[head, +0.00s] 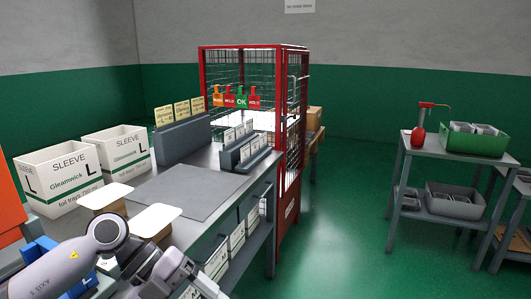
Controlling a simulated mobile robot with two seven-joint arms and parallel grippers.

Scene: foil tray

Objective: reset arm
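My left arm comes in from the lower left, over the near end of the grey workbench. My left gripper (188,276) is at the bottom edge, in front of the bench; its fingers are too small and cut off to show whether it is open or holds anything. My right gripper is not in view. The workbench (215,165) carries a flat grey mat (178,191). Two white-lidded boxes (154,219) stand at its near left, close behind my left arm.
Two white sleeve cartons (117,152) and grey card racks (182,138) line the bench's back. A red wire cage (290,120) stands behind. Boxes sit on the bench's lower shelf. A grey trolley (460,158) with a green crate (474,143) stands right. The green floor between is clear.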

